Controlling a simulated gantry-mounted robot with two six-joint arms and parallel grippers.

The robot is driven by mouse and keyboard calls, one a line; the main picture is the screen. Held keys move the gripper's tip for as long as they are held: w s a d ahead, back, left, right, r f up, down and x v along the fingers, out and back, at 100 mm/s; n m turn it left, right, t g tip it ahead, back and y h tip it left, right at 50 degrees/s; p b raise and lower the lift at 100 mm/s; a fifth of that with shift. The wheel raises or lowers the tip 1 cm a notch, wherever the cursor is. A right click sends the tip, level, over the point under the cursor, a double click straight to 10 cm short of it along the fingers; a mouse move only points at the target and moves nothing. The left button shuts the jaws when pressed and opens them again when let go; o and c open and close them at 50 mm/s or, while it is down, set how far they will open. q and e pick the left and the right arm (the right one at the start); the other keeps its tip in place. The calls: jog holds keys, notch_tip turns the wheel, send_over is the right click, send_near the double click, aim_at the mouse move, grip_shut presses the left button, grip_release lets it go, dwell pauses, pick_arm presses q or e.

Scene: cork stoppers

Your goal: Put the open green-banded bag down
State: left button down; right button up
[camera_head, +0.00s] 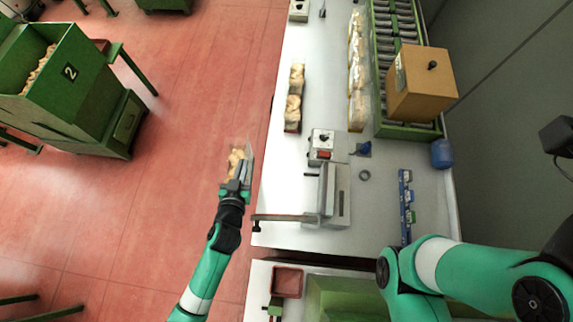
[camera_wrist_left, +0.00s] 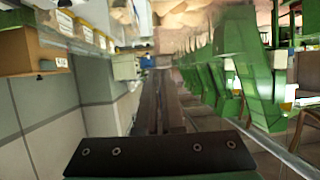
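My left gripper (camera_head: 240,180) is over the red floor, left of the white table's edge, with its fingers close together. A clear bag of tan corks (camera_head: 235,163) is at its fingertips. In the left wrist view my left gripper (camera_wrist_left: 162,105) points away from the camera, and the corks in the bag (camera_wrist_left: 185,14) show at the top edge beyond the fingertips. I cannot make out the band's colour or the bag's mouth. My right arm comes in from the lower right, and its gripper is out of view.
The white table (camera_head: 290,190) carries a sealer-like machine (camera_head: 333,200), a control box (camera_head: 321,143) and two cork bags (camera_head: 294,92) in a narrow holder. More clear bags (camera_head: 357,70) line the roller conveyor (camera_head: 394,22), which bears a cardboard box (camera_head: 422,85). A green bin (camera_head: 75,85) stands left.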

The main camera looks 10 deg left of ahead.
pick_arm(q)
jog(key=w+d+f+b, duration=0.2)
jog(key=w+d+b, duration=1.1)
jog(key=s+d+f, duration=0.5)
jog(key=s+f, duration=0.7)
jog(key=f, duration=0.1)
jog(key=shift+s+d+m+t+h+b, duration=0.15)
jog(key=shift+s+m+t+h+b, duration=0.15)
jog(key=shift+s+b, duration=0.15)
jog(key=shift+f, duration=0.2)
